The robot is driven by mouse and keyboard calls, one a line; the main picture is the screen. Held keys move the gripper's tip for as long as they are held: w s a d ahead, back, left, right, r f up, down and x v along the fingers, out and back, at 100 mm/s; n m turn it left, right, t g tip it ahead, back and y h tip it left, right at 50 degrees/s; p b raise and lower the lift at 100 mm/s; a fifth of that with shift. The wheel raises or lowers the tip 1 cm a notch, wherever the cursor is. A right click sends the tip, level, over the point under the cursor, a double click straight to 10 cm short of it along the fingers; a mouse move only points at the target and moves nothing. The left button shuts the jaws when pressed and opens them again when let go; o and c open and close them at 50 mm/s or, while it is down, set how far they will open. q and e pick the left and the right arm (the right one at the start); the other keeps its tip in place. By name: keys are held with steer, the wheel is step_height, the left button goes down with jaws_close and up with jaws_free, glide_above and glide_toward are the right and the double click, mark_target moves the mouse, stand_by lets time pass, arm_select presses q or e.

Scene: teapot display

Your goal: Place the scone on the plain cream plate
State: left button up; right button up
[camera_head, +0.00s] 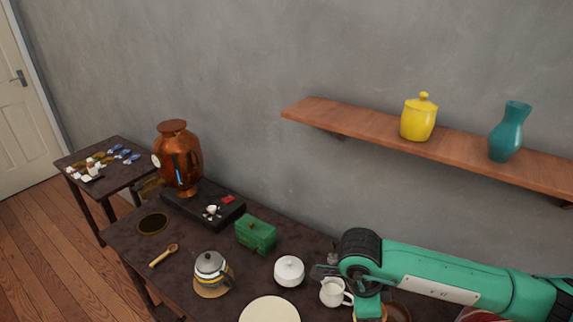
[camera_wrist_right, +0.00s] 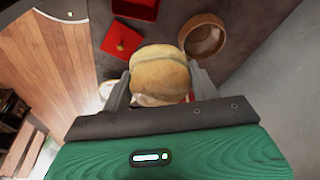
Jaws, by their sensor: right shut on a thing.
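The scone (camera_wrist_right: 160,76), round and golden brown, sits between the two fingers of my right gripper (camera_wrist_right: 162,86) in the right wrist view. The gripper is shut on it. In the head view my green right arm reaches in from the right, its wrist bent down at the bottom edge; the fingers are not clearly seen there. A plain cream plate (camera_head: 270,311) lies at the bottom edge of the head view, left of my right wrist and partly cut off. It looks empty where visible. My left gripper is not in view.
A white jug (camera_head: 333,292) and a white lidded pot (camera_head: 289,271) stand between plate and wrist. A teapot (camera_head: 210,270), green box (camera_head: 256,234) and wooden spoon (camera_head: 164,256) are farther left. A wooden bowl (camera_wrist_right: 203,36) and red box (camera_wrist_right: 136,8) show beyond the scone.

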steer(key=n, duration=0.2)
steer(key=d+n+t, duration=0.1)
steer(key=n, duration=0.1)
steer(key=shift+r+n, duration=0.2)
steer(key=shift+n, duration=0.1)
steer(key=n, duration=0.1)
steer(key=n+t, duration=0.1)
steer(key=n, duration=0.1)
steer(key=d+n+y, duration=0.1)
steer(key=n, duration=0.1)
steer(key=shift+w+r, duration=0.1)
steer(key=shift+r, duration=0.15)
steer(key=n, duration=0.2)
steer(key=n+t, duration=0.1)
steer(key=n, duration=0.1)
steer(key=d+n+y, duration=0.1)
steer(key=n, duration=0.1)
steer(key=shift+w+r, duration=0.1)
steer(key=shift+r, duration=0.25)
steer(key=n, duration=0.2)
steer(key=n+y, duration=0.1)
steer(key=n, duration=0.1)
steer(key=shift+d+r+t, duration=0.2)
steer(key=shift+d+t, duration=0.1)
steer(key=shift+w, duration=0.1)
